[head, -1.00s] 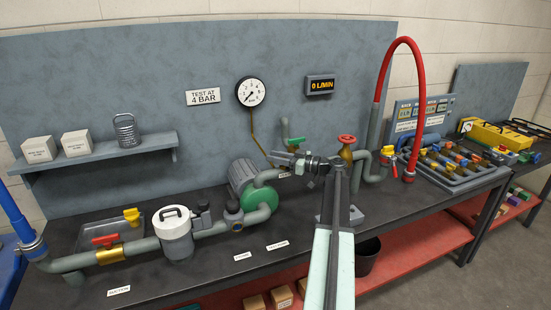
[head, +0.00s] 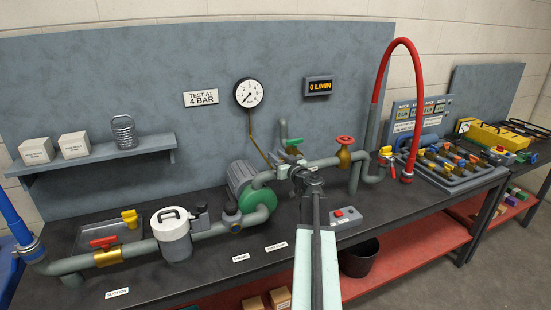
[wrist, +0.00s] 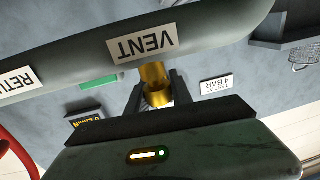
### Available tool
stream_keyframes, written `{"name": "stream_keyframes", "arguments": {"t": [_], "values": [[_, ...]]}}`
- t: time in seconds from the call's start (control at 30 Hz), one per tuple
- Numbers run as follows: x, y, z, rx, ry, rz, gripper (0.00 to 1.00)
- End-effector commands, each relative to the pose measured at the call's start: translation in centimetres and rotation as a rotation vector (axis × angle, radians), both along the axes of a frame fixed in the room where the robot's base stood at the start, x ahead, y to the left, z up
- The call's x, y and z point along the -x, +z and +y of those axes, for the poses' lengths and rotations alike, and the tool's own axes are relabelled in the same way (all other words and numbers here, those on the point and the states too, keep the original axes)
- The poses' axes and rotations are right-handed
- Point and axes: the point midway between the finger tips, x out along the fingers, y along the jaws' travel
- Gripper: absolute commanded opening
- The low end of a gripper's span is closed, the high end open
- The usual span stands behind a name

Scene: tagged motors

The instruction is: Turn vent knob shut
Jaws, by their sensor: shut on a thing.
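The vent knob is a brass fitting (wrist: 155,86) standing off the grey pipe (wrist: 215,35) beside the VENT label (wrist: 142,43), which appears upside down in the wrist view. My gripper (wrist: 158,100) has its dark fingers on both sides of this brass piece and is shut on it. In the head view my gripper (head: 299,170) is at the pipe between the green pump and the red handwheel. The knob is hidden there behind my gripper and arm.
A green handle (head: 294,142) sits on the upright pipe just behind. The red handwheel (head: 346,139) is to the right. A grey box with a red button (head: 344,217) stands on the bench right of my arm. The pressure gauge (head: 250,92) is on the back panel.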

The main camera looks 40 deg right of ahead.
Motion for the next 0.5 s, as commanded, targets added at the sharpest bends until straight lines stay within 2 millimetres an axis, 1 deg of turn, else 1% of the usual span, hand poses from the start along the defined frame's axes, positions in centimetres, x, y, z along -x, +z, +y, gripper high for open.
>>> {"name": "stream_keyframes", "arguments": {"t": [0.07,0.5], "values": [[0.2,-0.1,0.2,0.002,-0.069,0.002,0.0],[0.6,-0.1,-1.0,0.002,-0.483,0.001,0.0]]}}
